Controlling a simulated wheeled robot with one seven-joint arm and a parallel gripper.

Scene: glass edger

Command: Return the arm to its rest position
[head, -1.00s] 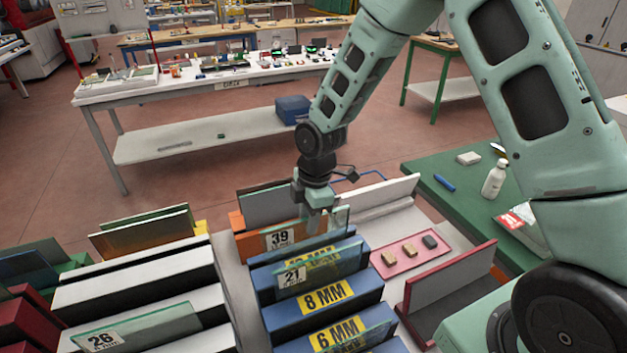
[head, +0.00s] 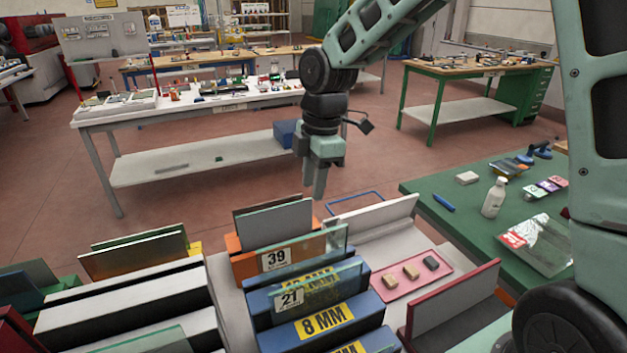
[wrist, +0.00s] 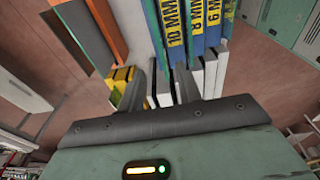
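My arm is raised, and my gripper (head: 313,185) hangs fingers down in the air above and behind the racks in the head view. In the wrist view the two dark fingers of my gripper (wrist: 158,88) are apart with nothing between them. The glass pane labelled 39 (head: 277,258) stands on edge in the orange rack slot (head: 238,265), below my gripper and apart from it. The pane labelled 21 (head: 292,297) stands in the blue rack just in front of it.
The blue rack blocks (head: 325,322) carry yellow thickness labels. A pink tray (head: 402,289) holds small blocks. The green table (head: 465,228) at right carries a white bottle (head: 494,197). White racks (head: 130,300) stand at left. Open floor (head: 200,200) lies behind the racks.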

